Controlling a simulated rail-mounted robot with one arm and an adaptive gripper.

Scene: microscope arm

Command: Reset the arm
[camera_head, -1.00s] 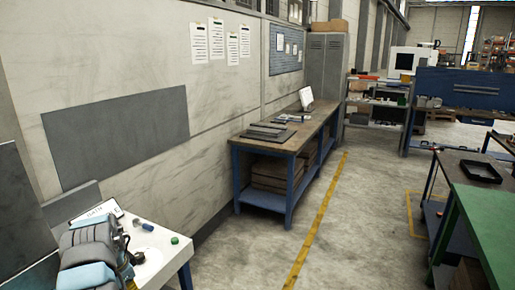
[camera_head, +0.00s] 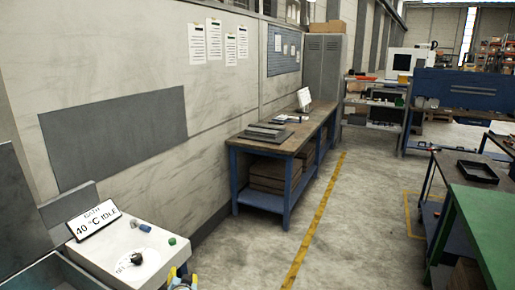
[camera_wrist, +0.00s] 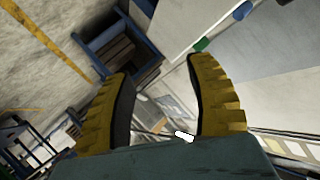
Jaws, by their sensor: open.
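My gripper (camera_wrist: 160,70) shows in the wrist view as two yellow ribbed fingers with dark inner pads, spread apart with nothing between them. In the head view only a small yellow part of it (camera_head: 179,277) shows at the bottom edge, by the front of the white table (camera_head: 105,254). The rest of my arm is out of the head view. In the wrist view, the white table's edge, a green piece (camera_wrist: 202,44) and a blue piece (camera_wrist: 242,11) lie beyond the right finger.
The white table carries a sign (camera_head: 94,221) reading "BATH 40 °C IDLE", a round plate with a dark knob (camera_head: 136,258), and small blue and green pieces. A blue-framed workbench (camera_head: 259,151) stands along the wall. A green-topped table (camera_head: 487,222) stands right. The floor between is clear.

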